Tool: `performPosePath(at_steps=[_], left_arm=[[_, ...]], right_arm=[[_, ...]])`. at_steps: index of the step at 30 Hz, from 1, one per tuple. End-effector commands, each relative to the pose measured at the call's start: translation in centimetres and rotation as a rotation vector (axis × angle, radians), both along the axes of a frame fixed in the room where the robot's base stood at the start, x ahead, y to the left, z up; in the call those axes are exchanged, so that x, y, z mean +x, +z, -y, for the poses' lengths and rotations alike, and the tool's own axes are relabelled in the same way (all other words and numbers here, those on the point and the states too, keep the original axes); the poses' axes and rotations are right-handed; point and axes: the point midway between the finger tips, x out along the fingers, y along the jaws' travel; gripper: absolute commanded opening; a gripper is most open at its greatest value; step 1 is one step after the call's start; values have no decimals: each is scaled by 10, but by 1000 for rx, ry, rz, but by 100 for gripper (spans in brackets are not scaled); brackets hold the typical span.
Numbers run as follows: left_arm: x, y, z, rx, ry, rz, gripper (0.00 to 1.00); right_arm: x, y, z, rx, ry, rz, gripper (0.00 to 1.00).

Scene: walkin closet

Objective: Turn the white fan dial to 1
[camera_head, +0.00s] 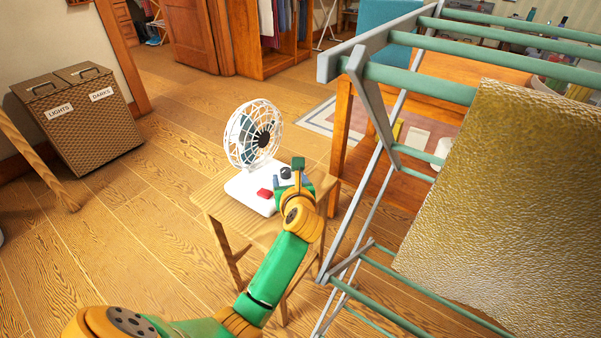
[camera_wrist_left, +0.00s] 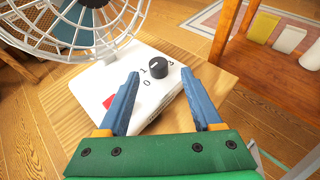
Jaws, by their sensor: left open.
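The white fan (camera_head: 253,136) stands on a small wooden stool, its round cage above a flat white base (camera_head: 245,192). Its black round dial (camera_wrist_left: 158,67) shows on the base in the left wrist view, with the marks 0 and 1 beside it and another mark, perhaps 3, on the right. A light line shows on the dial, but its exact setting is unclear. My left gripper (camera_wrist_left: 159,74) is open, with its blue fingers apart on either side of the dial. I cannot tell whether they touch it. My right gripper is not in view.
A red part (camera_head: 265,194) sits on the fan base. The wooden stool (camera_head: 215,211) has little free top. A drying rack (camera_head: 357,110) with a golden cloth (camera_head: 490,190) stands close on the right. A wicker hamper (camera_head: 80,130) is at the left. Floor between is clear.

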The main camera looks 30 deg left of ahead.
Motion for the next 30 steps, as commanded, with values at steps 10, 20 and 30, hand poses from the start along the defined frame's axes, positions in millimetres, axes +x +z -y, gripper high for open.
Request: performPosePath(at_steps=[10, 20, 30], left_arm=[[32, -18, -28, 5, 0, -1, 66], [32, -18, -28, 6, 0, -3, 26], [32, -16, -28, 6, -15, -4, 0]], right_arm=[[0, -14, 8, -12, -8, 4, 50], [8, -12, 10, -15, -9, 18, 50], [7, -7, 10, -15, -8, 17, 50]])
